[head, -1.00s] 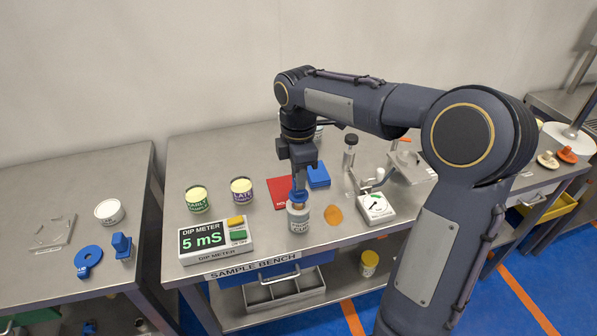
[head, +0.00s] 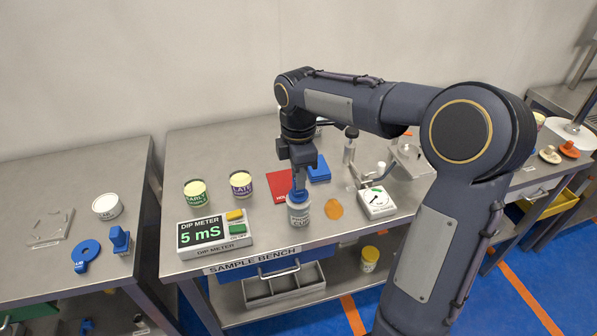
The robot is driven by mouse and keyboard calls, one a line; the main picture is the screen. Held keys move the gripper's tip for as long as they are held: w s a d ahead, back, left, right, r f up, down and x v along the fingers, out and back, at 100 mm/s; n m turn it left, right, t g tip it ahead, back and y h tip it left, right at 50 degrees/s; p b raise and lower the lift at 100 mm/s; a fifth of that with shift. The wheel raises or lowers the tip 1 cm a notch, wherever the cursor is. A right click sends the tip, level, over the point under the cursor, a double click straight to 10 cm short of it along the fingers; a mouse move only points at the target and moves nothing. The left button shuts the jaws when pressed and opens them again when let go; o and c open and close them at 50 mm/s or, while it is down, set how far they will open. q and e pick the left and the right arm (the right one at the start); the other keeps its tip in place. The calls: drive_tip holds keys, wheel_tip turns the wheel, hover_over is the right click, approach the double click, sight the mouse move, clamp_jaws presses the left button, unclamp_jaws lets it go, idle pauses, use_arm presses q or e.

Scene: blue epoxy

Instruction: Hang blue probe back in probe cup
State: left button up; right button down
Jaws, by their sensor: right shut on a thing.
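The probe cup (head: 299,215) is a small whitish cup with dark lettering, standing upright near the front of the sample bench. The blue probe (head: 299,196) is at the cup's mouth, and its lower part is hidden, seemingly inside the cup. My right gripper (head: 299,185) points straight down over the cup and is shut on the blue probe. I cannot tell whether the probe rests on the cup's rim. My left gripper is not in view.
The dip meter (head: 214,235), reading 5 mS, stands left of the cup. Two labelled tins (head: 241,184) stand behind it.

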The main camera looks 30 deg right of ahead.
drive_tip(key=shift+f+b, duration=0.3)
drive_tip(key=shift+f, duration=0.2)
drive_tip(key=c, duration=1.1)
unclamp_jaws()
drive_tip(key=shift+c, duration=0.2)
wheel_tip(320, 180, up, 5)
drive_tip(key=p, duration=0.5)
drive_tip(key=shift+r, duration=0.1)
wheel_tip(320, 180, up, 8)
drive_tip(key=shift+f, duration=0.2)
